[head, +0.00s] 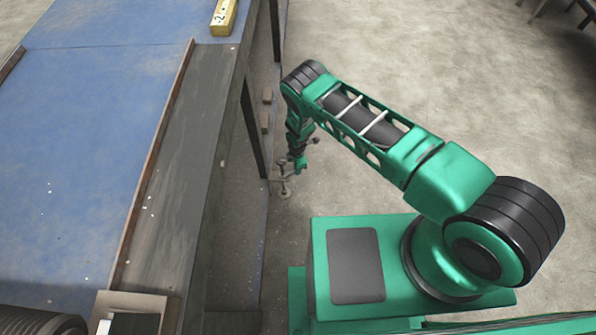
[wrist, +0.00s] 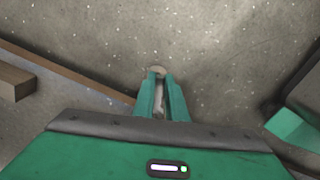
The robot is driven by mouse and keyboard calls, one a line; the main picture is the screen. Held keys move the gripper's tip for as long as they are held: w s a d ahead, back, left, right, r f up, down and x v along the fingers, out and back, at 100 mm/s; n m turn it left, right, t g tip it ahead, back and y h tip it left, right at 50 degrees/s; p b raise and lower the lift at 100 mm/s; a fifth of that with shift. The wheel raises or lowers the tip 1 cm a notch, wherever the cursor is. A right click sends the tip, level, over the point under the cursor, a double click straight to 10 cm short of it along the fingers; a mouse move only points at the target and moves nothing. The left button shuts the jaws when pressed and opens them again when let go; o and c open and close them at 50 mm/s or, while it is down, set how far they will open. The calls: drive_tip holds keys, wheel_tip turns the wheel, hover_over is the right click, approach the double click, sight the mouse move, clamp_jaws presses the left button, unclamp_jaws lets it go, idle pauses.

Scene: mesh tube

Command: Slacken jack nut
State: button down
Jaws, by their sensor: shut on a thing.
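My gripper (head: 299,166) hangs low beside the bench, close to the floor. In the wrist view, its two green fingers (wrist: 161,82) point away from the camera, with a narrow gap between them. They are shut on a small pale piece, which I take to be the jack nut (wrist: 157,70); its rounded end shows at the fingertips. In the head view, a small grey metal jack part (head: 283,187) with arms and knobs sits at the gripper, low at the bench's side. The fingers hide most of the nut, and its thread cannot be made out.
A long blue-topped bench (head: 90,130) with a dark side rail fills the left. A yellow marked block (head: 223,17) lies at its far end. A wooden bar (wrist: 75,76) crosses the left of the wrist view. Bare concrete floor (head: 440,80) is open to the right.

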sight(281, 162)
drive_tip(key=shift+w+a+n, duration=0.15)
drive_tip(key=shift+w+n, duration=0.2)
drive_tip(key=shift+n, duration=0.15)
drive_tip(key=c, duration=1.8)
unclamp_jaws()
drive_tip(key=shift+o, duration=0.2)
wheel_tip(281, 162, up, 11)
drive_tip(key=shift+w, duration=0.1)
